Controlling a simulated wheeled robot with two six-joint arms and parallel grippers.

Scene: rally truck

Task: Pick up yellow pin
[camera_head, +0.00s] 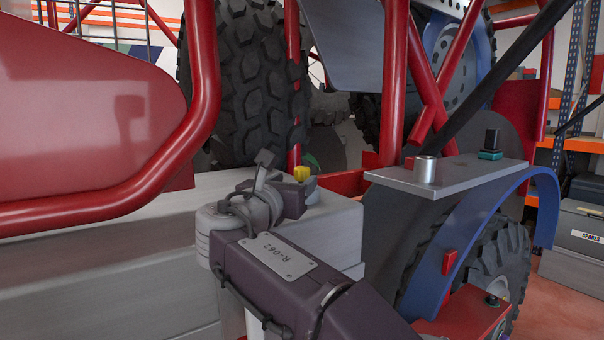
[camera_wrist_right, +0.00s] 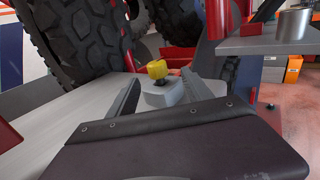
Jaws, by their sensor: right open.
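The yellow pin (camera_head: 301,173) stands upright near the truck's grey side box, just beyond my right gripper (camera_head: 285,184). In the right wrist view, the yellow pin (camera_wrist_right: 157,69) shows a yellow head on a short dark stem above a light grey block (camera_wrist_right: 162,93). The two fingers of my right gripper (camera_wrist_right: 162,80) are apart, pointing at the pin from either side of the block. Nothing is between them in grip. From these views I cannot tell whether a finger touches the block. My left gripper is not in view.
A large tyre (camera_head: 245,85) and red frame tubes (camera_head: 205,90) rise behind and left of the pin. To the right, a grey shelf (camera_head: 460,178) carries a metal cylinder (camera_head: 425,170) and a black knob with a green base (camera_head: 491,145). A blue fender (camera_head: 455,240) lies below.

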